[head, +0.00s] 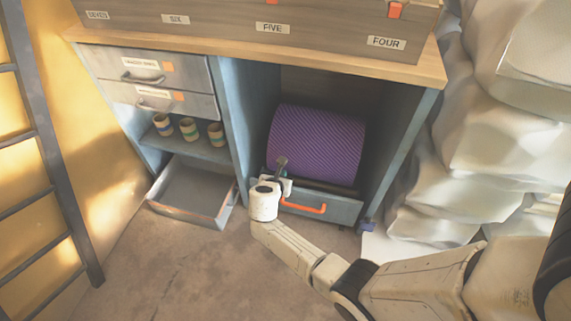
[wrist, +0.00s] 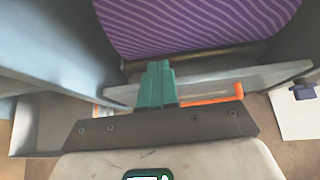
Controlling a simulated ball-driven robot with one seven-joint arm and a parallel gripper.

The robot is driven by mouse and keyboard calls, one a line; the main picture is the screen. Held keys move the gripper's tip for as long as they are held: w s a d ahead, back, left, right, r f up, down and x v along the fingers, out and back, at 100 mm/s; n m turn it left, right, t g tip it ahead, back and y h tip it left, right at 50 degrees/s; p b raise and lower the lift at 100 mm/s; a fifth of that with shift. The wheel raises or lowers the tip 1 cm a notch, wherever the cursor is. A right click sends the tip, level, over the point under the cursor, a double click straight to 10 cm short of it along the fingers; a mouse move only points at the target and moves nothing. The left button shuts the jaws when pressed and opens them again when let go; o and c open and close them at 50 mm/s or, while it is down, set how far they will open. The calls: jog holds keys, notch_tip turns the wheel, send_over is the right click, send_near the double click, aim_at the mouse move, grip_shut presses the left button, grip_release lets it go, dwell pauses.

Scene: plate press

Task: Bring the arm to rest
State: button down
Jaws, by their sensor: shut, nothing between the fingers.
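My gripper (head: 281,163) is shut and empty. In the head view it is in front of the purple striped roll (head: 317,145) in the right bay of the workbench, above the lower drawer front with the orange handle (head: 303,206). In the wrist view the green fingers (wrist: 157,85) are together, with the purple roll (wrist: 190,22) beyond them and the orange handle (wrist: 215,97) partly hidden behind them. My arm reaches in from the lower right, stretched out over the floor.
An open, empty drawer (head: 190,192) juts out at the lower left of the workbench. Several striped cups (head: 189,129) stand on the shelf above it. Pale rocks (head: 480,150) crowd the right side. A ladder (head: 48,150) stands at left. The floor in front is mostly clear.

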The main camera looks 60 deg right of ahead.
jog(key=p+v, duration=0.1)
jog(key=v, duration=0.2)
jog(key=shift+a, duration=0.1)
jog(key=shift+s+f, duration=0.1)
